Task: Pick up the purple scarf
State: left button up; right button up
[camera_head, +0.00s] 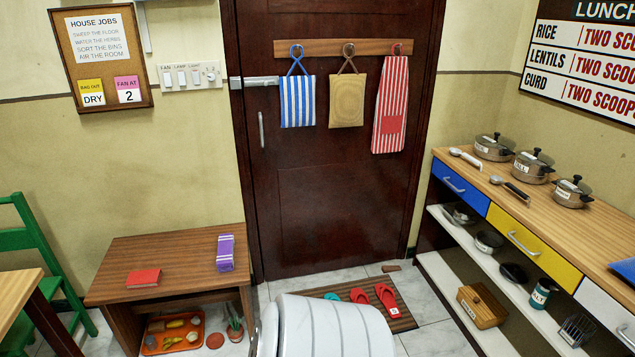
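The purple scarf (225,253) lies folded on the right part of the low brown wooden table (185,262), near its right edge. It is purple with paler stripes at its ends. Neither of my grippers shows in the head view, so I cannot see their state.
A red book (143,278) lies left of the scarf. An orange tray (173,333) and a small potted plant (234,325) sit below the table. A green chair (38,250) stands left. A doormat with red slippers (386,298) lies before the door. A counter (540,215) stands right.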

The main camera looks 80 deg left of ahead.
aim_at(225, 262)
jog(key=u, duration=3.45)
